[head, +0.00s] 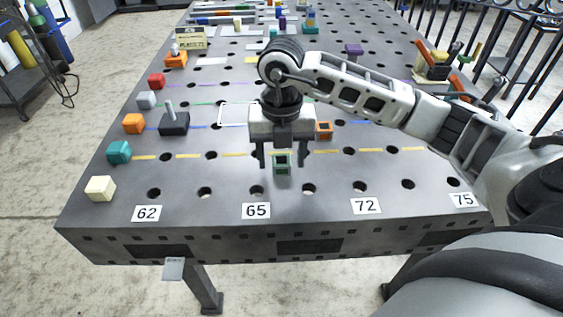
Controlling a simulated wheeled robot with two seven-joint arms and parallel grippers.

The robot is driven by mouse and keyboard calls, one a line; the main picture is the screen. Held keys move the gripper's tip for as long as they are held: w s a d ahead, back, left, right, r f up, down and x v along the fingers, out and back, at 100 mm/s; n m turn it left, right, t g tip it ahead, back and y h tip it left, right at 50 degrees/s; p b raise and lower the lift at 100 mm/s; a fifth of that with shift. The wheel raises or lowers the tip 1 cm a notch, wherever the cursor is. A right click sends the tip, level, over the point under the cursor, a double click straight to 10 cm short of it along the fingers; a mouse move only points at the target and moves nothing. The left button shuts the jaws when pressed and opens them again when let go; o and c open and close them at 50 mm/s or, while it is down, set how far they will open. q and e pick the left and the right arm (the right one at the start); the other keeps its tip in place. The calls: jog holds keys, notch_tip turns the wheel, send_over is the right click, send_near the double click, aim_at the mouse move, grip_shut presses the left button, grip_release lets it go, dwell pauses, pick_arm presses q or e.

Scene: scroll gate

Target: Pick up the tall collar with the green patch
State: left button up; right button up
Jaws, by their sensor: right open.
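A small dark collar with a green patch (282,168) stands on the grey perforated table, near its front and behind the label 65. My right gripper (283,158) points down over it, open, with one finger to the left and one to the right of the collar. Gaps show between the fingers and the collar in the picture; whether the tips are level with it in depth I cannot tell. A similar collar with an orange patch (324,130) stands just behind and to the right. My left gripper is not in view.
Coloured blocks line the left edge, including a cream block (100,189) and a teal block (119,152). A black block with a peg (174,123) stands left of my right gripper. The front right of the table is clear apart from holes and labels.

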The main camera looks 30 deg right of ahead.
jog(key=c, duration=1.2)
jog(key=shift+o, duration=0.2)
